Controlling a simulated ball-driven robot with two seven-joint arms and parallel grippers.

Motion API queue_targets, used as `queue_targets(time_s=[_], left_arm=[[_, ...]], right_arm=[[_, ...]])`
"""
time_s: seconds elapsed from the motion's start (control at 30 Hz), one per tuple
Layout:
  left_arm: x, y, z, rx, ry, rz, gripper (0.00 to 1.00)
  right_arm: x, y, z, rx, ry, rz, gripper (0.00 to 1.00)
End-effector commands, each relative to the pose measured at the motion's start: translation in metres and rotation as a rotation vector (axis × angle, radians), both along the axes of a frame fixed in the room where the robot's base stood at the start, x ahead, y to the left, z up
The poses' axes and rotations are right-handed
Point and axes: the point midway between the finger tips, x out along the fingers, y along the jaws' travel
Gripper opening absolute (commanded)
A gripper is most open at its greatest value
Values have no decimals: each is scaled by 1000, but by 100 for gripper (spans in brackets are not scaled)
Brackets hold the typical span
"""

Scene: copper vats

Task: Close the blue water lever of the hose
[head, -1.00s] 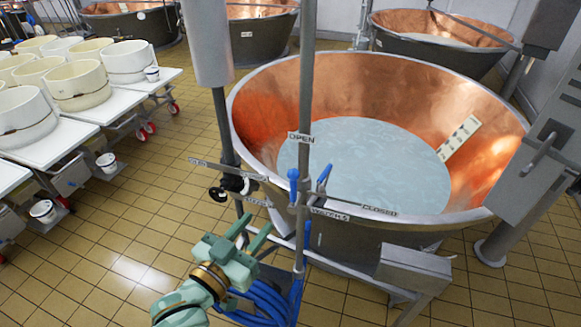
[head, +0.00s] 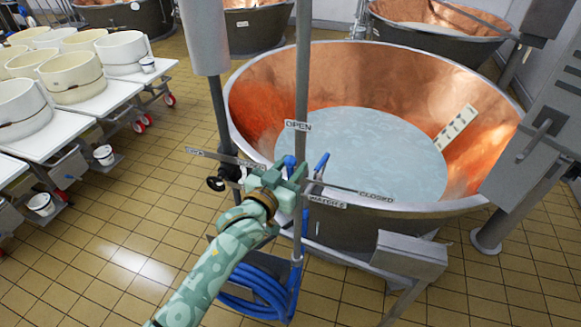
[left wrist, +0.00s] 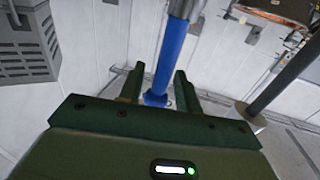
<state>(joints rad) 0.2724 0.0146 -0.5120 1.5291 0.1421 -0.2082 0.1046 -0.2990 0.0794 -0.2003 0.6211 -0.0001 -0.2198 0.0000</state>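Two blue lever handles stand on the pipe in front of the copper vat. The left one (head: 290,160) is upright beside my left gripper (head: 290,176); the right one (head: 321,163) tilts up to the right. Signs read OPEN (head: 298,126) above and CLOSED (head: 376,195) to the right. My left gripper is open at the pipe, partly covering the valve. In the left wrist view, a blue handle (left wrist: 168,55) runs between the open fingers (left wrist: 160,88), nearer the right finger; contact is unclear. My right gripper is out of view.
The large copper vat (head: 480,75) holds pale liquid behind the pipe. A coiled blue hose (head: 255,300) hangs below. A vertical grey pipe (head: 303,70) and a black-knobbed valve (head: 216,183) stand close by. White tables with tubs are at left.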

Motion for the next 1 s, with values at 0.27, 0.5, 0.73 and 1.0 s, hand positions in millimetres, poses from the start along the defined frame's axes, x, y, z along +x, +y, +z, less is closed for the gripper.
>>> queue_targets(time_s=[0.27,0.5,0.73,1.0], left_arm=[[0,0,0,0,0,0,3],[0,0,2,0,-4,0,0],[-1,-4,4,42,-19,0,0],[-5,-19,5,202,-74,0,0]], right_arm=[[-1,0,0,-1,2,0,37],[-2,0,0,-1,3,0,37],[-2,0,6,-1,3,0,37],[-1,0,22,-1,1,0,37]])
